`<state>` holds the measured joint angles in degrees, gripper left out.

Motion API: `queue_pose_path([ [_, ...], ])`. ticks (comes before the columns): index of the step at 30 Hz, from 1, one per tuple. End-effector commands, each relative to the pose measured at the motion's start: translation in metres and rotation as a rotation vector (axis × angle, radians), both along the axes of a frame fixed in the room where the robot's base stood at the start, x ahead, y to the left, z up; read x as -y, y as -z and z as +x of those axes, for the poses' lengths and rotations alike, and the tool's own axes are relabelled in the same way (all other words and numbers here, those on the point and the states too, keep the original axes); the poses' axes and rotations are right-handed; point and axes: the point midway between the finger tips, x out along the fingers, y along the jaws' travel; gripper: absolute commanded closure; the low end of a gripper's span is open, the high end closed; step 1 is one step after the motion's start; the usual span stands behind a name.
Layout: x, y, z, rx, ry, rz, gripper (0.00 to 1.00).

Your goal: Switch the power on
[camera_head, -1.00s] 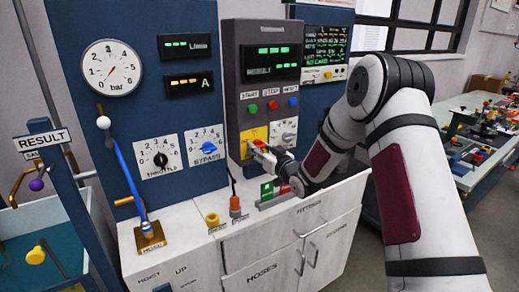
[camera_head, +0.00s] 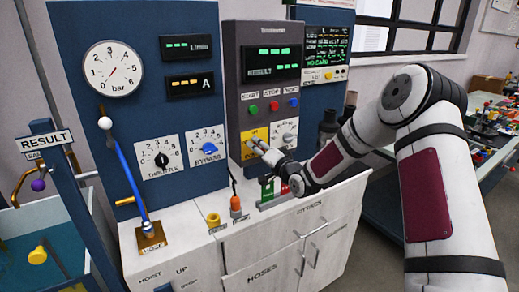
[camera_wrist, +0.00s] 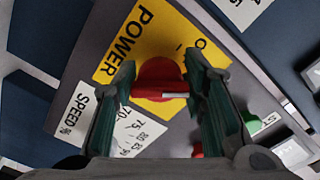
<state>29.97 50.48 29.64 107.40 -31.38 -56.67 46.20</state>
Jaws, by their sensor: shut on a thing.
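The red power switch (camera_wrist: 158,74) sits on a yellow plate marked POWER (camera_wrist: 124,42) in the wrist view. A pale bar mark on it lies level in that picture, between my fingers. My gripper (camera_wrist: 162,94) is shut on the switch, one finger on each side. In the head view the yellow plate (camera_head: 249,134) is at the lower left of the grey control cabinet (camera_head: 232,80), and my gripper (camera_head: 257,147) reaches it from the right and hides most of the switch. The cabinet's two green displays (camera_head: 270,50) are lit.
START, STOP and RESET buttons (camera_head: 273,106) sit above the plate. The speed dial (camera_head: 286,132) is close on its right. Below, a white counter (camera_head: 190,222) carries a yellow and an orange fitting (camera_head: 235,203). A parts table (camera_head: 490,140) stands at the right.

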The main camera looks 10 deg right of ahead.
Motion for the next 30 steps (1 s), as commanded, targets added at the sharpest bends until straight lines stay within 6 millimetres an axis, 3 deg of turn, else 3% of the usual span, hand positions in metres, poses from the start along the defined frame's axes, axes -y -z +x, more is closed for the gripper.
queue_pose_path([
  [15,0.0013,-0.0027,0.0000,-0.139,0.003,0.434,0.89],
  [30,0.0008,-0.0029,0.0001,-0.201,0.002,0.623,0.89],
])
